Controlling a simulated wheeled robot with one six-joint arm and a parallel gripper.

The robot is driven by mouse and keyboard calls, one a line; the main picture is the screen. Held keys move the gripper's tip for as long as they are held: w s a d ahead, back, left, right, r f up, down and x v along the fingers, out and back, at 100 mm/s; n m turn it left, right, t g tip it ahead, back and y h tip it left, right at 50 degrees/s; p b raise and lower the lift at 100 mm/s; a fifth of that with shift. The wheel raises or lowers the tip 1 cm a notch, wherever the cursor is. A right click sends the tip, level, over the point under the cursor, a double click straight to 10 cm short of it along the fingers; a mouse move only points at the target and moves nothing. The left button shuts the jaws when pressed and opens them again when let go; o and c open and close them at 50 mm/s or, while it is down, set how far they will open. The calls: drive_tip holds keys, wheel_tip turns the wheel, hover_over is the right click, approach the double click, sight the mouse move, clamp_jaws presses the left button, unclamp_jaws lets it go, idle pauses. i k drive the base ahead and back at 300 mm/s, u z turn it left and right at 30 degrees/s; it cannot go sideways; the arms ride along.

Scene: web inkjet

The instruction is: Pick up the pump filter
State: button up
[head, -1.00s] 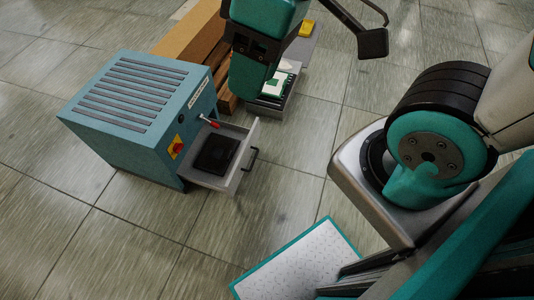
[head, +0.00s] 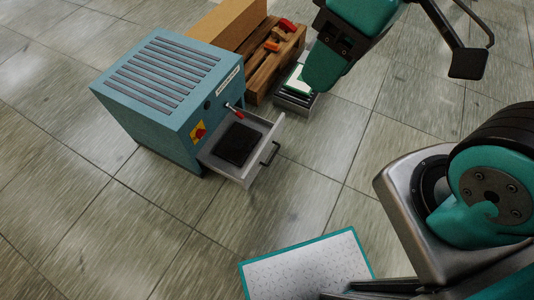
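No object is clearly marked as the pump filter. A flat black block (head: 238,144) lies in the open grey drawer (head: 267,160) of a blue cabinet (head: 165,85). A white and green flat item (head: 297,80) sits on a dark grey tray (head: 297,103) behind it. My teal arm reaches across the top of the head view. A dark bracket with a flat pad (head: 468,63) at the upper right may be part of my gripper, well apart from the drawer. Its fingertips cannot be made out, and I see nothing held there.
A red-tipped lever (head: 234,110) stands at the cabinet front beside a red and yellow switch (head: 198,132). A wooden pallet (head: 263,78) holds red and orange pieces by a cardboard box (head: 226,24). A white teal-edged panel (head: 305,265) is at the bottom. Tiled floor between is clear.

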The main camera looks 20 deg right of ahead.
sight(239, 141)
drive_tip(key=z, duration=0.1)
drive_tip(key=i, duration=1)
drive_tip(key=u, duration=0.4)
